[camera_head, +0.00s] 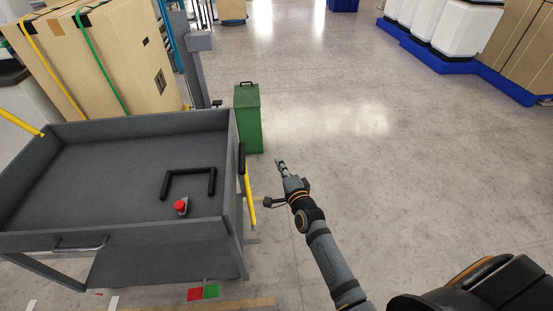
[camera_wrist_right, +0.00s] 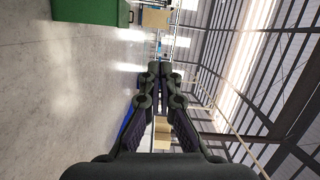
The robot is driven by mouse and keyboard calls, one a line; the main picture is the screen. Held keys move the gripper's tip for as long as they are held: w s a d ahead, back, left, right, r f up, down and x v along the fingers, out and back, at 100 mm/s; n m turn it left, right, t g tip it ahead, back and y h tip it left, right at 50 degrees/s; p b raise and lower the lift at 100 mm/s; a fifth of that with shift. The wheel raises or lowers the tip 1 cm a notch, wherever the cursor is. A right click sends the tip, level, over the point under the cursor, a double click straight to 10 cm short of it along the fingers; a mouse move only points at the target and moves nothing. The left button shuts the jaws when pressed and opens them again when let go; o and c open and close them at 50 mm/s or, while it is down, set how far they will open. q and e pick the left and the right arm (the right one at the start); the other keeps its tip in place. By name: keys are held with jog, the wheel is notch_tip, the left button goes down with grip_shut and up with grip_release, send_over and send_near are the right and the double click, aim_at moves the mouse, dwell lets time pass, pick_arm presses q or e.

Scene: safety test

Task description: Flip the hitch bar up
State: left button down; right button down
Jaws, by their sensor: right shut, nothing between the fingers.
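A grey cart (camera_head: 150,235) with a raised rim stands at the left in the head view. A yellow bar (camera_head: 249,198) with a black grip (camera_head: 242,158) stands steeply, slightly tilted, at the cart's right end; it looks like the hitch bar. My right gripper (camera_head: 281,163) is to the right of this bar, apart from it, shut and empty. In the right wrist view its fingers (camera_wrist_right: 160,70) meet at the tips. The bar does not show clearly in that view. My left gripper is not in view.
A black U-shaped handle (camera_head: 188,171) and a red button (camera_head: 180,206) are at the cart's near right part. A green box (camera_head: 247,118) stands behind the cart's right corner. Strapped cartons (camera_head: 110,60) are at the back left. The floor to the right is clear.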

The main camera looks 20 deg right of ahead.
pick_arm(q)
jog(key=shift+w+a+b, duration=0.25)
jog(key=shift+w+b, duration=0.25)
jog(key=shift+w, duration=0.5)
pick_arm(e)
jog(key=s+a, duration=0.1)
jog(key=s, duration=0.5)
jog(key=shift+r, duration=0.2)
